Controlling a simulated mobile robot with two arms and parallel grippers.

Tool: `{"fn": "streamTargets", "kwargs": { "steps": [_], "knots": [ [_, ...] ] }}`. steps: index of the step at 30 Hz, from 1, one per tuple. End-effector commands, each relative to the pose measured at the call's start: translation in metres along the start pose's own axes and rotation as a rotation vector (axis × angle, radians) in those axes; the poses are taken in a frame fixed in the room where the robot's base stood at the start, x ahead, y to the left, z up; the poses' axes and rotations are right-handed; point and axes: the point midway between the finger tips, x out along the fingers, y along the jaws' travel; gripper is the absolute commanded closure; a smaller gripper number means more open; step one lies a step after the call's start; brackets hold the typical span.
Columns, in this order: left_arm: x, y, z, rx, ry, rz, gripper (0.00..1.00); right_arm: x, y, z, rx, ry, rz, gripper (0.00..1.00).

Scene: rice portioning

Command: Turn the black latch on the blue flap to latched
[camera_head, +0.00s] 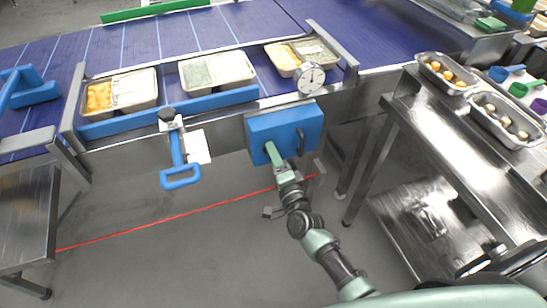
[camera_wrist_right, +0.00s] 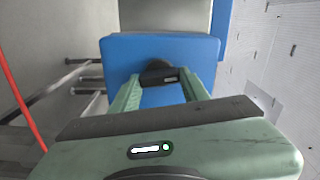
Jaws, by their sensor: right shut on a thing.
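The blue flap (camera_head: 262,125) is a box-like blue panel on the front side of the conveyor. It also fills the middle of the right wrist view (camera_wrist_right: 120,50). The black latch (camera_wrist_right: 158,76) stands out from its face, between the fingertips of my right gripper (camera_wrist_right: 161,84). In that view the latch's bar spans from finger to finger, and the gripper is shut on it. In the head view my right gripper (camera_head: 284,152) reaches up to the flap's front from below; a dark curved shape shows at its right, and I cannot tell the latch's turn there. My left gripper is not in view.
A blue-handled lever (camera_head: 181,178) with a white card (camera_head: 197,147) hangs left of the flap. Filled trays (camera_head: 138,90) sit on the conveyor behind blue rails, with a round dial (camera_head: 311,78) above the flap. A steel table (camera_head: 440,130) stands right. The floor below is open.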

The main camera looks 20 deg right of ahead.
Motion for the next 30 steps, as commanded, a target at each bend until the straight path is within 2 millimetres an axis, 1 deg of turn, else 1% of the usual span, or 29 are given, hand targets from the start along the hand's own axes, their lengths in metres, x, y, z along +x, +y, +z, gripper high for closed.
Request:
{"fn": "streamTargets", "kwargs": {
  "steps": [6,12,28,29,30],
  "knots": [
    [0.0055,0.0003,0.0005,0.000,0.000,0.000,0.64,-0.0004,0.0019,0.0003,0.115,0.000,0.001,0.95],
    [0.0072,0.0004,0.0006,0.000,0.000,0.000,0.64,-0.0004,0.0016,0.0002,0.171,0.000,0.001,0.95],
    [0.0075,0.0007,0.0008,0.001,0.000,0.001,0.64,-0.0003,0.0015,0.0001,0.193,0.000,0.002,0.95],
    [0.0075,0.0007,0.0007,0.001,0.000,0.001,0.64,-0.0003,0.0015,0.0001,0.193,0.000,0.002,0.46],
    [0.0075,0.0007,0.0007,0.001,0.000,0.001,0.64,-0.0003,0.0015,0.0001,0.193,0.000,0.002,0.35]
  ]
}}
